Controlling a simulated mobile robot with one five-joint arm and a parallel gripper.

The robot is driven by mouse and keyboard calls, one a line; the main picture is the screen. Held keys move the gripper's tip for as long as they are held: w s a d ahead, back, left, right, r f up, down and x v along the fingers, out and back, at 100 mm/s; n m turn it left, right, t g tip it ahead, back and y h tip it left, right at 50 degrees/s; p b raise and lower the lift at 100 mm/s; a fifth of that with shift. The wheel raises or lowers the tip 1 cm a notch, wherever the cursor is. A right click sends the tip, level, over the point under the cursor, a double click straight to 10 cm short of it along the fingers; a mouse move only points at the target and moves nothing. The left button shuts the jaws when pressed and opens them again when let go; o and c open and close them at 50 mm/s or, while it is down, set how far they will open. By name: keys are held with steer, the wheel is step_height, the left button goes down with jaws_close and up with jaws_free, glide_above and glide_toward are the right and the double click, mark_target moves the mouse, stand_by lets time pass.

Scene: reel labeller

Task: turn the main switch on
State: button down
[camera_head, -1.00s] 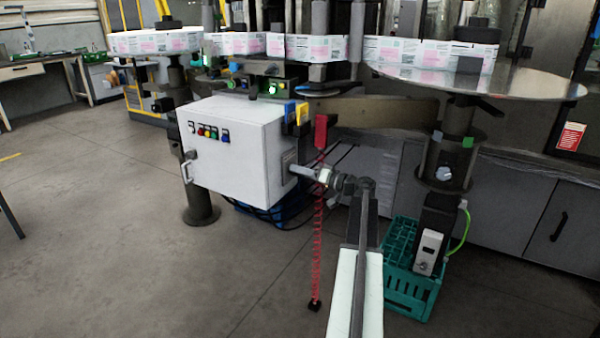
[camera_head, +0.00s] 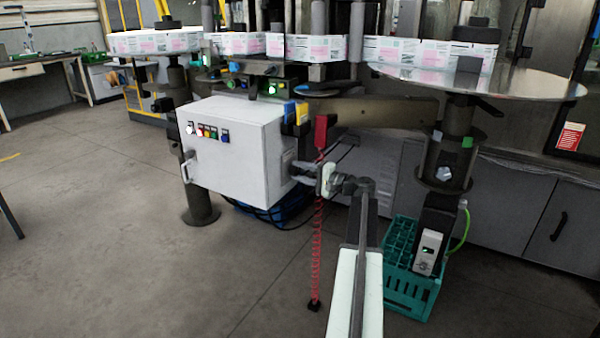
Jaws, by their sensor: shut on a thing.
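The white control box (camera_head: 235,165) stands left of my arm, with a row of small coloured lamps and buttons (camera_head: 207,132) on its front face. The leftmost lamp looks bright white. My gripper (camera_head: 295,168) is at the box's right side face, where the main switch would be. Its jaws are shut on the switch, which the fingers hide. The fingers look broad, one above the other. The switch's exact position cannot be read from here.
Yellow and blue parts and a red part (camera_head: 321,131) with a hanging red coiled cord (camera_head: 317,250) are close to my wrist. A round metal reel table (camera_head: 500,84) is at right, above a green crate (camera_head: 410,293).

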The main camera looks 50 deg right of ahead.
steer(key=shift+m, duration=0.8)
steer(key=c, duration=0.9)
jaws_free()
steer(key=v, duration=0.8)
steer(key=shift+w, duration=0.1)
